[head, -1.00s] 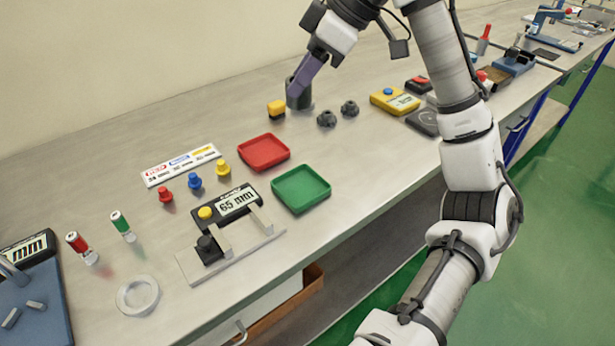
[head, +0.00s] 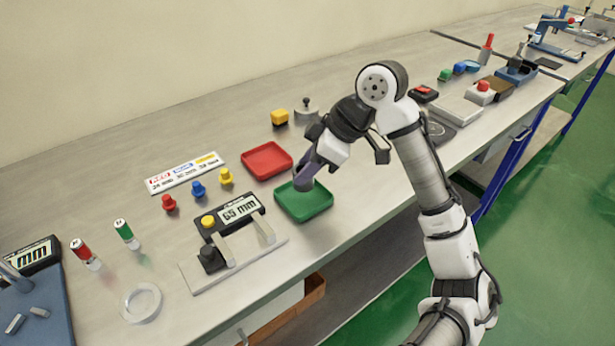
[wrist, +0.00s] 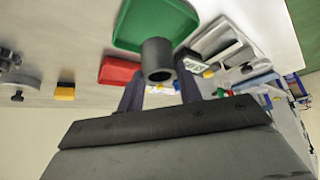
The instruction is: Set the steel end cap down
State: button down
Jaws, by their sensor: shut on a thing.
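My gripper (head: 305,174) is over the green tray (head: 319,210) and is shut on a grey hollow cylinder, which I take to be the steel end cap (wrist: 157,58). In the wrist view the cap sits between the two purple fingers of my gripper (wrist: 160,88), its round open end facing the camera. The green tray (wrist: 140,22) lies beyond it there. The visible tray floor is empty.
An empty red tray (head: 266,160) lies left of the green one. Behind are a yellow block (head: 279,117) and a grey knobbed disc (head: 306,112). My arm hides part of the bench to the right.

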jog(key=shift+f, duration=1.75)
jog(key=shift+f, duration=0.15)
jog(key=c, duration=0.9)
grip_release()
jog(key=shift+c, duration=0.2)
jog(key=b+v, duration=0.1)
jog(key=v, duration=1.1)
jog(key=shift+r, duration=0.25)
jog(key=shift+s+f, duration=0.1)
